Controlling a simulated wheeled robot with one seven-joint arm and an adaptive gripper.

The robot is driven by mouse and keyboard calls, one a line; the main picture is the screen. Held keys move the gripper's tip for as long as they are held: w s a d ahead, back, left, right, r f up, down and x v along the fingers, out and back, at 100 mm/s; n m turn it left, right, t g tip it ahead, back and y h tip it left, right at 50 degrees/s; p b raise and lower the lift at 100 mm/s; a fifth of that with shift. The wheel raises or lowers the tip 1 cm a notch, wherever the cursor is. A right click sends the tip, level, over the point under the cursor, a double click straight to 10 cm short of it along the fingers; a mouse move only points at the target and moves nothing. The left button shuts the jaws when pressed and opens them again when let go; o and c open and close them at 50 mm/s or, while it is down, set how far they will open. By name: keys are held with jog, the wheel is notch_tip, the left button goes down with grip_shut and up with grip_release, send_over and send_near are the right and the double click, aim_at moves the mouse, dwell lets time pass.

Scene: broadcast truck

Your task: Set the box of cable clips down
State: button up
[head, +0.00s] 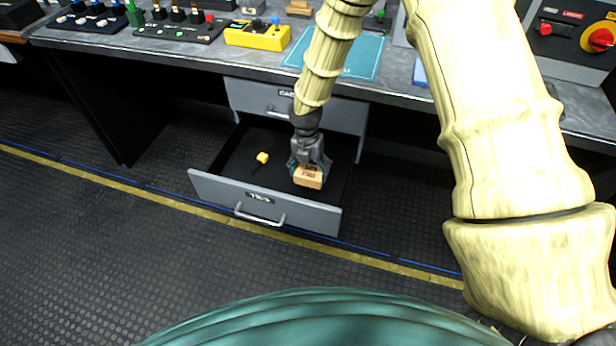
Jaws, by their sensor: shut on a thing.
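The box of cable clips (309,178) is a small tan carton with dark print on it. My gripper (309,166) points down and is shut on the box, its fingers on either side. The box is over the right part of an open grey drawer (223,193). Whether its underside touches the drawer floor cannot be told. My gripper hides part of the box's top and far side.
A small yellow object (263,157) lies in the drawer, left of the box. A closed drawer (248,98) is above, under the desk (210,57). Control panels, a yellow device (258,36) and a teal mat (361,57) are on the desk. The drawer floor between has free room.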

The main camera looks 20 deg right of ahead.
aim_at(310, 179)
jog(key=shift+f, duration=2.1)
jog(key=shift+f, duration=0.1)
jog(key=o, duration=1.5)
jog(key=r, duration=1.2)
jog(key=shift+w+a+r, duration=0.1)
jog(key=shift+w+a, duration=0.05)
jog(key=shift+a, duration=0.15)
